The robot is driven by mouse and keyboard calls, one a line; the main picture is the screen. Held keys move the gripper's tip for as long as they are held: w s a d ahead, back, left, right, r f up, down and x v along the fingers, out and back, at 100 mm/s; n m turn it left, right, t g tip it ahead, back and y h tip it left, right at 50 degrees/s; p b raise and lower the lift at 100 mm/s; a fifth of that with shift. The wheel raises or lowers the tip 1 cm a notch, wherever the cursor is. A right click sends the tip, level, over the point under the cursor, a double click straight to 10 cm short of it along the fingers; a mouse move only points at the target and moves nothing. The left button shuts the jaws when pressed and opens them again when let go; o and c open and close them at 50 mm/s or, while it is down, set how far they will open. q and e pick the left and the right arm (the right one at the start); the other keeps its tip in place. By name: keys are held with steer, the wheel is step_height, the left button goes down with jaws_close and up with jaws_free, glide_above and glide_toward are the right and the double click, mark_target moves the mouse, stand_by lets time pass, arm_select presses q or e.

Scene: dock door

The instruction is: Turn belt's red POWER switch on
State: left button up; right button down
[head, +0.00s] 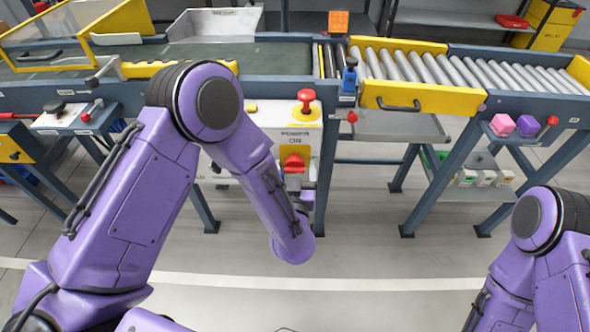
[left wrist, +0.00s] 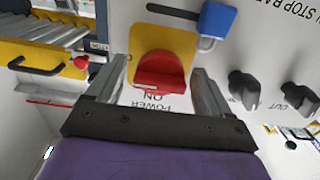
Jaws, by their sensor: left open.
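The red POWER switch (head: 293,162) sits on a yellow plate on the white control panel (head: 270,112), below the printed words "POWER ON". In the left wrist view the red switch (left wrist: 160,72) is a wide rounded knob on its yellow plate (left wrist: 150,38). My left gripper (left wrist: 160,80) is open, with one finger on each side of the knob. I cannot tell whether either finger touches it. In the head view my left forearm and wrist partly hide the panel and the gripper. My right arm shows at the right edge, but its gripper does not show.
A red mushroom button (head: 306,97) stands on top of the panel. In the left wrist view, a blue padlock (left wrist: 216,20) and a black knob (left wrist: 244,88) are close to the switch. The roller conveyor (head: 420,66) has a yellow gate (head: 422,98) in front.

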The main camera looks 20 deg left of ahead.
arm_select(q)
steer(key=c, duration=1)
steer(key=shift+c, duration=0.2)
steer(key=shift+n, duration=0.3)
steer(key=n, duration=1.2)
steer(key=shift+n, duration=0.3)
steer(key=n, duration=0.4)
steer(key=shift+n+b, duration=0.3)
steer(key=shift+b, duration=0.05)
